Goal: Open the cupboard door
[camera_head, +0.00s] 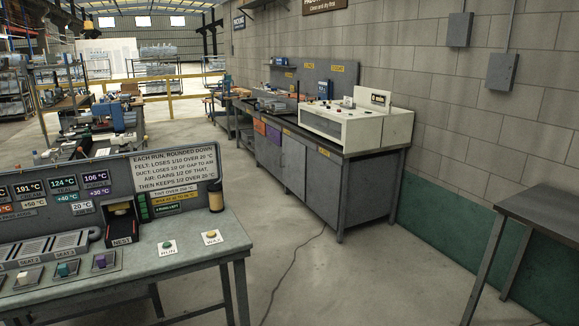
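A long grey workbench cabinet (369,185) stands along the block wall, right of the middle. My gripper is not in view.
A grey table (200,264) with a sign panel and coloured buttons fills the front left. Another table (545,214) stands at the right. Bare floor (345,275) lies between them before the cabinet, with a dark cable (290,268) across it.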

